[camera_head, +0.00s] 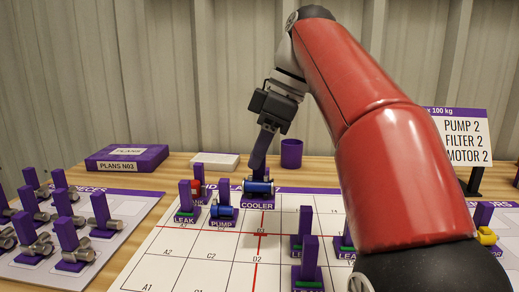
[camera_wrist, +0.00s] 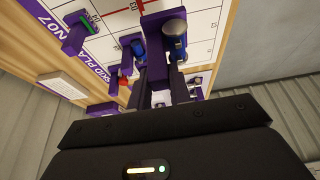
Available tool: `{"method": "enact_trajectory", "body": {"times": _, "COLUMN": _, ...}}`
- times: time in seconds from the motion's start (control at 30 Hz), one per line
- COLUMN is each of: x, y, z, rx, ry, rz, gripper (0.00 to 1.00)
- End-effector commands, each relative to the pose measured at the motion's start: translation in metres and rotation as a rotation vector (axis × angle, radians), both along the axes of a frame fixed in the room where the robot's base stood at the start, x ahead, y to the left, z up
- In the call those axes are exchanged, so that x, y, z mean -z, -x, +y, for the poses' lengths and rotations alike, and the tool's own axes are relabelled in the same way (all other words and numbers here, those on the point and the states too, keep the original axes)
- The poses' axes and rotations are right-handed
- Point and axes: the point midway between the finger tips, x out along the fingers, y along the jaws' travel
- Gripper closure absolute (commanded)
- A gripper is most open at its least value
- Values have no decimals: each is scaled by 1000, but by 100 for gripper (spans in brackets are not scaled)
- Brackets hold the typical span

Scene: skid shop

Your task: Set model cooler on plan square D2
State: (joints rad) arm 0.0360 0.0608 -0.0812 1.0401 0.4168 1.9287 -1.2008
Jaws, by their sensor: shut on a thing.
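The model cooler (camera_head: 258,187) is a blue cylinder on a purple base with the label COOLER, at the back middle of the plan board (camera_head: 185,262) in the head view. My gripper (camera_head: 261,160) reaches down from above and is shut on the cooler's purple upright. The wrist view also shows the cooler's blue cylinder (camera_wrist: 175,40) just beyond the fingers. I cannot tell whether its base touches the board. Square D2 (camera_head: 257,273) is at the front of the grid, beside a red line, and its visible part looks empty.
A purple cup (camera_head: 291,153) and box (camera_head: 127,158) stand behind the board.

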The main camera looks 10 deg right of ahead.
Motion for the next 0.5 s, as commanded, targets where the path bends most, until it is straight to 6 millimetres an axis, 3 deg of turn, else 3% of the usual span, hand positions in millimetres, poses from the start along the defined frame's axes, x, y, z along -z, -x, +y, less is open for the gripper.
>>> {"method": "enact_trajectory", "body": {"times": 0.5, "x": 26, "y": 0, "z": 0, "rx": 0, "ry": 0, "rz": -1, "gripper": 100}}
